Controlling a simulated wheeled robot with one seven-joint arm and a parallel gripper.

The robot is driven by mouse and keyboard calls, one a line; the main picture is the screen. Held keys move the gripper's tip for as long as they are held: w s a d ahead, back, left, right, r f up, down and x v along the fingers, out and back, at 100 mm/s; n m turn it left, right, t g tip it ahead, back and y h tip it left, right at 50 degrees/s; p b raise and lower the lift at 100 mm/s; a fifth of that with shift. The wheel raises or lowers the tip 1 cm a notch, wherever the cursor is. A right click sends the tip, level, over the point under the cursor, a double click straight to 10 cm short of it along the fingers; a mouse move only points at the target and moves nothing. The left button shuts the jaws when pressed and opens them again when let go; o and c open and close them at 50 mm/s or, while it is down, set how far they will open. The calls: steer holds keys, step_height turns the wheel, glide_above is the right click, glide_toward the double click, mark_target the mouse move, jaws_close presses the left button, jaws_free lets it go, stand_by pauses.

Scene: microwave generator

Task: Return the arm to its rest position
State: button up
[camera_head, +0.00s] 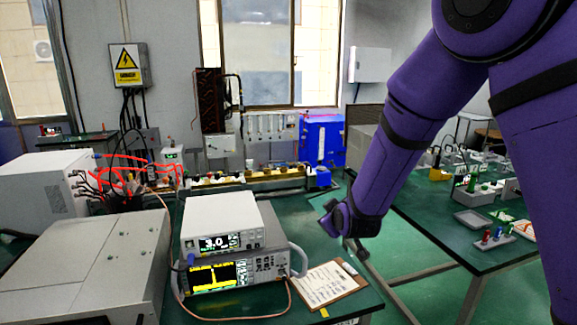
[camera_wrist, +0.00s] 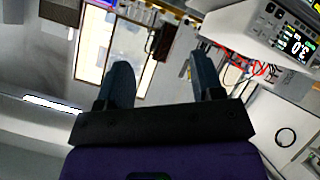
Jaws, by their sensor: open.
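My purple arm (camera_head: 395,140) reaches down from the upper right in the head view. My gripper (camera_wrist: 160,80) shows in the wrist view with its two dark fingers spread apart and nothing between them. In the head view the arm's end hangs in the air, to the right of the stacked instruments; its fingers are hard to make out there. The microwave generator stack has a white unit reading 3.0 (camera_head: 220,222) on top of a unit with a yellow trace display (camera_head: 213,277). The white unit also shows at the upper right of the wrist view (camera_wrist: 275,30).
A clipboard (camera_head: 325,284) lies right of the stack on the green table (camera_head: 400,236). Large grey boxes (camera_head: 95,265) stand at the left with red and black cables. A second green table (camera_head: 470,245) with trays stands behind my arm. A blue box (camera_head: 322,140) is at the back.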

steer(key=s+d+r+m+g, duration=0.2)
steer(key=s+d+r, duration=0.3)
steer(key=s+r, duration=0.2)
steer(key=s+d+r+m+g, duration=0.1)
steer(key=s+d+r+m, duration=0.1)
steer(key=s+d+r, duration=0.5)
steer(key=s+d+r+m+g, duration=0.2)
steer(key=s+d, duration=0.1)
steer(key=s, duration=0.8)
steer(key=s+d+r+m+g+h, duration=0.1)
steer(key=s+d+r+m, duration=0.1)
steer(key=s, duration=1)
steer(key=shift+d+r+m+g+h, duration=0.3)
steer(key=shift+d+r+g, duration=0.1)
steer(key=shift+d+r, duration=0.4)
